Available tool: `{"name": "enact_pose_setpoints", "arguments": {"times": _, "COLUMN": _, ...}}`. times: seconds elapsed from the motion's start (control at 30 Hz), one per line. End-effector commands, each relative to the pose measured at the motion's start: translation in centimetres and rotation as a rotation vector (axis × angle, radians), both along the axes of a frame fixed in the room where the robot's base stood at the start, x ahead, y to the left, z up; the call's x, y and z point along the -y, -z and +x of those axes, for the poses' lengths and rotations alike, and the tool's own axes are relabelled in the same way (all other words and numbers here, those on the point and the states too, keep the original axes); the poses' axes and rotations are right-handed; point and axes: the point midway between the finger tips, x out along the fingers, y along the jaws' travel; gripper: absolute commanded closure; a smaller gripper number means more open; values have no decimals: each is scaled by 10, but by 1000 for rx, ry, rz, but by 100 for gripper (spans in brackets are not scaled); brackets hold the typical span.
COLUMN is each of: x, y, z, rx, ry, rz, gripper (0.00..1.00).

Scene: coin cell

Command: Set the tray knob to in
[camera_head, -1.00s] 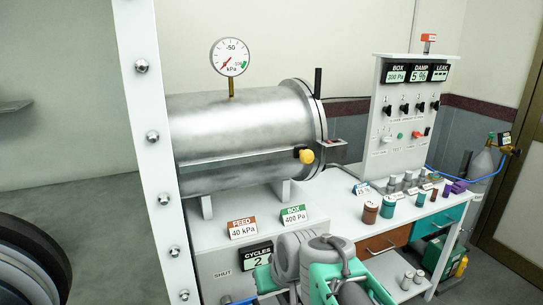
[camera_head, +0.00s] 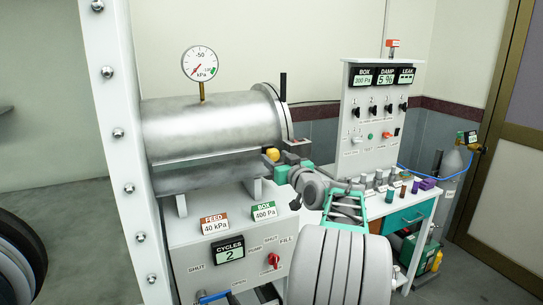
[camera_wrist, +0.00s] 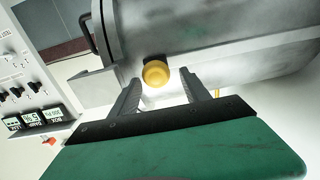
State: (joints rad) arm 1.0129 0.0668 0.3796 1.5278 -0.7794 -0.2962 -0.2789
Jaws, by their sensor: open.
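The tray knob is a round yellow knob (camera_head: 272,154) on the front of the steel cylinder (camera_head: 210,128), near its right end. In the wrist view the yellow knob (camera_wrist: 156,73) lies just beyond and between my fingertips. My gripper (camera_wrist: 159,78) is open and empty, one finger on each side of the knob's line. I see no finger touching the knob. No in or out marking is readable by the knob.
A white cabinet below carries a red switch (camera_head: 273,261), a feed sign (camera_head: 214,224) and a cycles display (camera_head: 229,252). At right, a control panel (camera_head: 375,120) stands behind several small jars on the bench. A dark lever (camera_head: 283,87) rises from the cylinder's end flange.

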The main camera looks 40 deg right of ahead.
Motion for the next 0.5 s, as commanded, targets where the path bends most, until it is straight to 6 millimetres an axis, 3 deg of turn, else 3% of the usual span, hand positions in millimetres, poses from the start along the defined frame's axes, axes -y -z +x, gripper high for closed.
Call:
{"name": "enact_pose_setpoints", "arguments": {"times": 0.1, "x": 6, "y": 0, "z": 9, "rx": -2, "ry": 5, "rz": 1, "gripper": 45}}
{"name": "enact_pose_setpoints", "arguments": {"times": 0.37, "x": 9, "y": 1, "z": 7, "rx": -1, "ry": 12, "rz": -1, "gripper": 46}}
{"name": "enact_pose_setpoints", "arguments": {"times": 0.5, "x": 9, "y": 1, "z": 7, "rx": -1, "ry": 11, "rz": -1, "gripper": 58}}
